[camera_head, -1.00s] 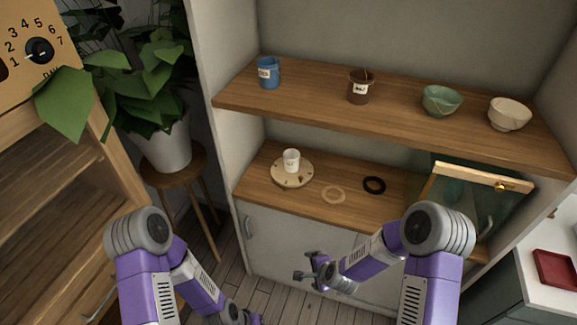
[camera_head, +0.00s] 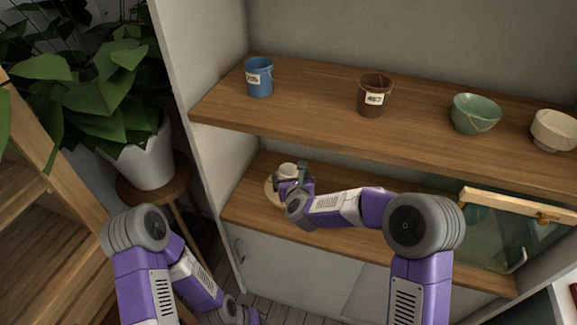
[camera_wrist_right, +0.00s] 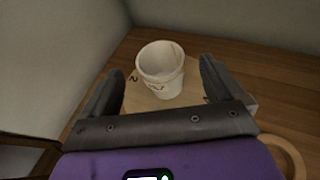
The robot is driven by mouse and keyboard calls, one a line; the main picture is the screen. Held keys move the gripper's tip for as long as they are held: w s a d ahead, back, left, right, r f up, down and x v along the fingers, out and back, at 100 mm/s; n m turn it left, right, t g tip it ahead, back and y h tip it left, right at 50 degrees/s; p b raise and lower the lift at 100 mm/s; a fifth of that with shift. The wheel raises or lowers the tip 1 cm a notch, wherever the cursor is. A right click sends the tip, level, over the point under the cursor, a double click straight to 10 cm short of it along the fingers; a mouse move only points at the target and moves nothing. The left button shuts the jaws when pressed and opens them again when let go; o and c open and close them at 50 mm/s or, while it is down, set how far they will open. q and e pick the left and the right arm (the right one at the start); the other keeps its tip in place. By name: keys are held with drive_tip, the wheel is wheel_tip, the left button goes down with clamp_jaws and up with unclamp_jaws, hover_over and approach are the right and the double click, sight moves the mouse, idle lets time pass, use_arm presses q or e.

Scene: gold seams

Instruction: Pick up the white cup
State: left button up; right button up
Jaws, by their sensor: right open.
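The white cup (camera_head: 287,169) stands upright on a round wooden board (camera_head: 269,192) at the left end of the lower shelf, partly hidden behind my right gripper (camera_head: 290,179). In the right wrist view the cup (camera_wrist_right: 160,72) shows whole, with faint gold lines on its side. My right gripper is open, its two dark fingers on either side of the cup and nearer the camera. A gap shows between each finger and the cup. My left arm hangs low at the left, and its fingers are out of the frame.
The upper shelf (camera_head: 320,102) runs above, holding a blue bucket (camera_head: 260,78), a brown bucket (camera_head: 374,96), a green bowl (camera_head: 474,114) and a cream bowl (camera_head: 554,130). The cabinet side wall is close left. A tan ring (camera_wrist_right: 288,152) lies near the board. A glass-fronted door (camera_head: 490,230) is at right.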

sight(287, 167)
drive_tip(key=shift+x, duration=1.1)
drive_tip(key=b+x, duration=0.1)
drive_tip(key=x, duration=0.3)
drive_tip(key=shift+s+f, duration=0.1)
drive_tip(key=shift+f, duration=0.1)
drive_tip(key=shift+w+a+f, duration=0.15)
drive_tip(key=shift+w, duration=0.5)
drive_tip(key=c, duration=1.2)
